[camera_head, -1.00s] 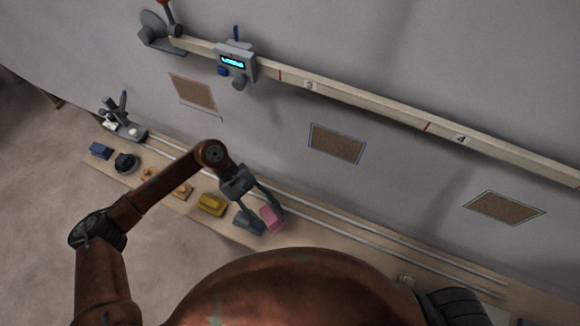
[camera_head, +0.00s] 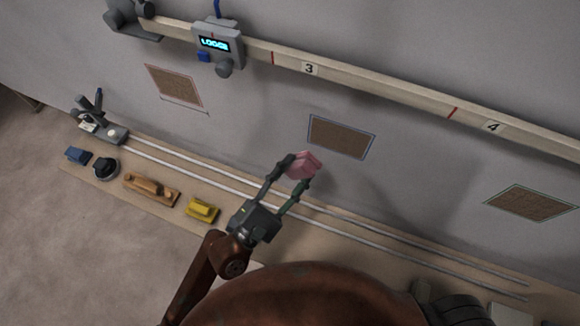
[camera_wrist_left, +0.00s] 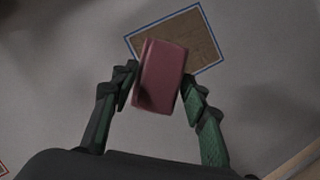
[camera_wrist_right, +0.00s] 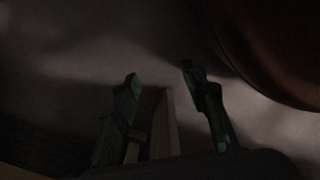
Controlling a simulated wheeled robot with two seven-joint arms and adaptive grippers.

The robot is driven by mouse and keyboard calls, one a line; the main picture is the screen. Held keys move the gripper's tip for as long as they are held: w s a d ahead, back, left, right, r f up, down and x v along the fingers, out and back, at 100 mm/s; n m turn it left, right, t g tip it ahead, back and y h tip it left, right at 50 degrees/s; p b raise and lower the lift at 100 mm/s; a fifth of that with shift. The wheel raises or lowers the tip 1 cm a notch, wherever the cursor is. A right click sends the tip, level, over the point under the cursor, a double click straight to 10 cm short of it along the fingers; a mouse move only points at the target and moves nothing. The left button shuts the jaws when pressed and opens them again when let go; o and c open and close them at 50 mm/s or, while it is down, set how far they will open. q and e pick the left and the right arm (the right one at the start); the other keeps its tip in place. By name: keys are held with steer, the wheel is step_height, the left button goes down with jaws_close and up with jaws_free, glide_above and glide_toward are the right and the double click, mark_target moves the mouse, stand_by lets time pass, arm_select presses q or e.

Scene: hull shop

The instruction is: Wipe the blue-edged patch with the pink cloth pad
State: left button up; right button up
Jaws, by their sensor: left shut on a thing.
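The pink cloth pad (camera_head: 302,165) is held between the fingers of my left gripper (camera_head: 291,172), in front of the wall and below and left of the blue-edged patch (camera_head: 340,137). In the left wrist view the pad (camera_wrist_left: 160,77) sits between both fingers (camera_wrist_left: 157,92) and overlaps the lower left part of the patch (camera_wrist_left: 190,38), a brown rectangle with a blue border. I cannot tell whether the pad touches the wall. My right gripper (camera_wrist_right: 160,85) shows dark in its own wrist view, with its fingers apart and nothing clearly between them.
A red-edged patch (camera_head: 174,86) and a green-edged patch (camera_head: 531,202) flank the blue one. A pale numbered rail (camera_head: 375,87) with a display box (camera_head: 216,46) runs above. Below, a wooden shelf holds a yellow block (camera_head: 202,209), a wooden-handled tool (camera_head: 151,189) and a black round thing (camera_head: 105,167).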

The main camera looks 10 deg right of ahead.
arm_select(q)
steer(key=shift+w+a+r+t, duration=0.15)
steer(key=shift+w+a+t, duration=0.1)
steer(key=shift+a+t, duration=0.15)
steer(key=shift+w+r, duration=0.15)
steer(key=w+d, duration=0.2)
steer(key=shift+w, duration=0.35)
steer(key=shift+w+d+b, duration=0.45)
steer(key=shift+w+d, duration=0.2)
steer(key=shift+w, duration=0.35)
arm_select(e)
steer(key=shift+w+a+r, duration=0.2)
steer(key=shift+w+r, duration=0.3)
steer(key=shift+r, duration=0.05)
steer(key=shift+w+a+r, duration=0.2)
steer(key=shift+w+r, duration=0.25)
steer(key=shift+r, duration=0.1)
arm_select(q)
steer(key=o, duration=0.4)
steer(key=c, duration=0.4)
steer(key=shift+c, duration=0.2)
arm_select(e)
steer(key=shift+s, duration=0.1)
